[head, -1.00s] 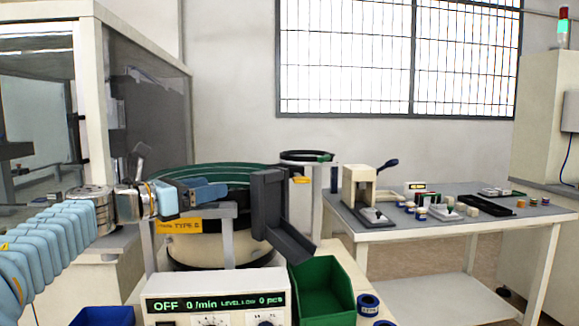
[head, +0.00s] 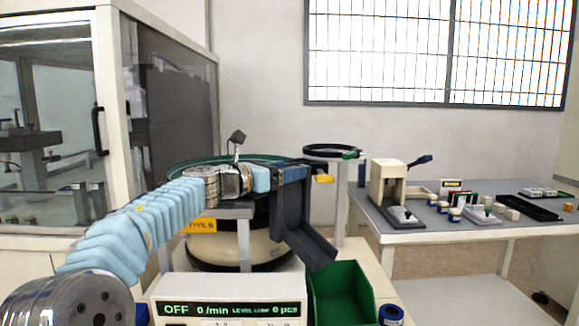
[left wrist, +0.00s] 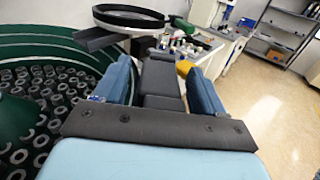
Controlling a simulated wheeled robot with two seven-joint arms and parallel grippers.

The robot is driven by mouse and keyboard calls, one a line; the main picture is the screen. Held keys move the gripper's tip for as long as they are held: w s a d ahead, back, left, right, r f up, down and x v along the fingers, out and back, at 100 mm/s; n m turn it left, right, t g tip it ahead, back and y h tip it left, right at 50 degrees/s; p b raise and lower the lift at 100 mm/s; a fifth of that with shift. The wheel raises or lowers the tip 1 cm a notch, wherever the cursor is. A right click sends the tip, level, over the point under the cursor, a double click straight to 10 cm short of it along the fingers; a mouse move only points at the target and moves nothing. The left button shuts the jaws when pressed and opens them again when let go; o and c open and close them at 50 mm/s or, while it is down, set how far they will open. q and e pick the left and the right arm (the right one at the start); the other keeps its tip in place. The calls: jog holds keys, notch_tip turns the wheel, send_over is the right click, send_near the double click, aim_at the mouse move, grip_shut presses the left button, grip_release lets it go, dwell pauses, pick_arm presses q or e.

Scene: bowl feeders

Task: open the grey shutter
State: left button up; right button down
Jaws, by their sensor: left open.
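The grey shutter (head: 290,198) is a dark grey upright plate at the head of a sloping grey chute (head: 312,248), in front of the near bowl feeder. My left gripper (head: 284,175) is at the upper part of the plate and partly hides it. In the left wrist view its two blue fingers (left wrist: 160,76) stand apart, with dark grey blocks (left wrist: 160,92) between them. These look like the shutter and chute top; I cannot tell whether the fingers touch them. My right gripper is not in view.
A feeder bowl (left wrist: 35,80) with several ring parts lies beside the left gripper. Below are a control box (head: 230,310) reading OFF and a green bin (head: 342,290). A work table (head: 420,232) stands right; a glazed cabinet (head: 112,150) stands left.

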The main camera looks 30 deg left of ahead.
pick_arm(q)
jog(key=shift+w+d, duration=0.2)
jog(key=shift+w, duration=0.45)
grip_shut()
notch_tip(320, 180, up, 4)
jog(key=p, duration=0.4)
jog(key=shift+r, duration=0.25)
jog(key=shift+f, duration=0.2)
grip_release()
jog(key=shift+f, duration=0.1)
